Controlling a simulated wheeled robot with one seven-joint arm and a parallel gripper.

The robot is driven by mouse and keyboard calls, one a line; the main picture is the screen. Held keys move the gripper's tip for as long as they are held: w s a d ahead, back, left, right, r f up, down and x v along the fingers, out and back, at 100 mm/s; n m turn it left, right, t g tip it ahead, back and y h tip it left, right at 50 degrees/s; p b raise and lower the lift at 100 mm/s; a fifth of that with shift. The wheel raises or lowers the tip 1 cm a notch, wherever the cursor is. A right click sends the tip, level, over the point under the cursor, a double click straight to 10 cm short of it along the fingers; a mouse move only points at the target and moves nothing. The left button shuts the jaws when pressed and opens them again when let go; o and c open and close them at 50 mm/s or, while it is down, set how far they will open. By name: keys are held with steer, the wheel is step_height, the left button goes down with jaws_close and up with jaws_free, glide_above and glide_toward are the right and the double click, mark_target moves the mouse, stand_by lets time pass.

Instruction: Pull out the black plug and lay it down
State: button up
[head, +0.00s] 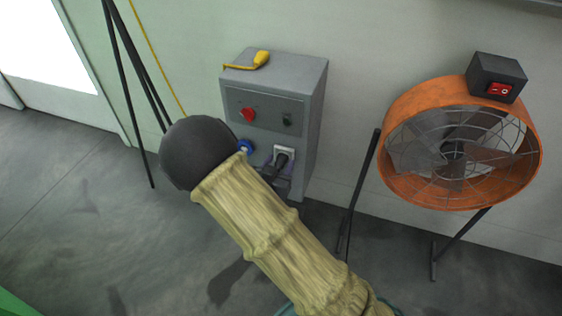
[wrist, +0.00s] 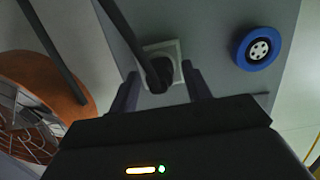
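The black plug (head: 282,158) sits in a white square socket (head: 287,151) low on the front of a grey box. In the wrist view the plug (wrist: 158,75) also shows in the socket (wrist: 176,49), with a thick black cord running up to the top edge. My gripper (wrist: 160,70) is open, with one finger on each side of the plug and a visible gap on both sides. In the head view, my arm hides most of my gripper (head: 273,178), which is just below and in front of the plug.
The grey box (head: 316,110) carries a red knob (head: 247,114), a black switch (head: 287,120) and a blue round socket (wrist: 257,48) beside the plug. A yellow item (head: 261,58) lies on top. An orange fan (head: 400,105) stands right, a black tripod (head: 128,85) left. Floor (head: 80,220) at left is clear.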

steer(key=c, duration=0.8)
steer(key=shift+r, duration=0.1)
steer(key=shift+s+a+r+p, duration=0.1)
steer(key=shift+s+r+p, duration=0.1)
steer(key=shift+p, duration=0.1)
steer(key=s+a+r+p, duration=0.1)
steer(key=s+r+p, duration=0.1)
steer(key=s, duration=0.2)
steer(key=s+a+r+p, duration=0.1)
steer(key=s+a+r, duration=0.1)
steer(key=s+r, duration=0.1)
steer(key=s+a+r+p, duration=0.1)
steer(key=s+r+p, duration=0.1)
steer(key=s, duration=0.3)
steer(key=shift+s+a+r+p, duration=0.2)
steer(key=shift+s+a+p, duration=0.1)
steer(key=shift+s+p, duration=0.1)
steer(key=shift+s, duration=0.1)
steer(key=shift+f+p+v, duration=0.15)
steer(key=shift+p+v, duration=0.1)
steer(key=shift+v, duration=0.65)
steer(key=shift+f+p+v, duration=0.15)
steer(key=shift+p+v, duration=0.05)
steer(key=shift+v, duration=0.75)
